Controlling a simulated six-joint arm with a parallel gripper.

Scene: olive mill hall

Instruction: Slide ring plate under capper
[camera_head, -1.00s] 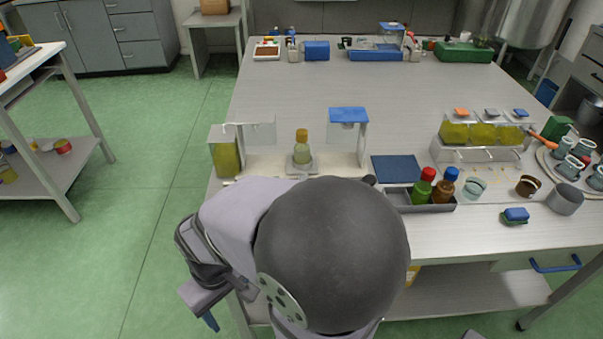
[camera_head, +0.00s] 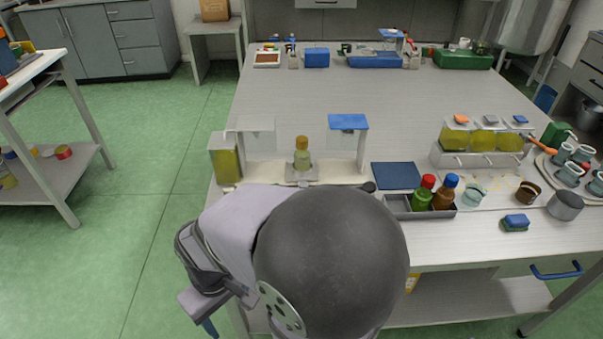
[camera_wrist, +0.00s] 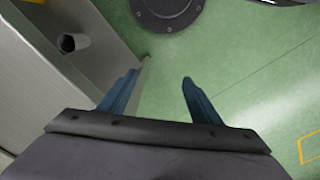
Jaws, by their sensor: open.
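A small bottle with a tan cap (camera_head: 302,144) and pale yellow-green contents stands upright on a grey ring plate (camera_head: 292,177). The plate sits on a pale base on the bench, between two stations. To its right is the blue-topped capper (camera_head: 348,122) on a white post; the bottle and plate are left of it, not beneath it. My gripper (camera_wrist: 155,88) is open and empty in the wrist view, its blue fingers above the green floor beside the bench. In the head view it hangs low at the left front, mostly hidden by my arm, away from the plate.
A clear-topped station (camera_head: 255,128) and a yellow-green container (camera_head: 225,162) stand left of the bottle. Right of the capper are a dark blue mat (camera_head: 396,175) and a grey tray (camera_head: 403,212) holding two bottles. The bench behind is largely clear.

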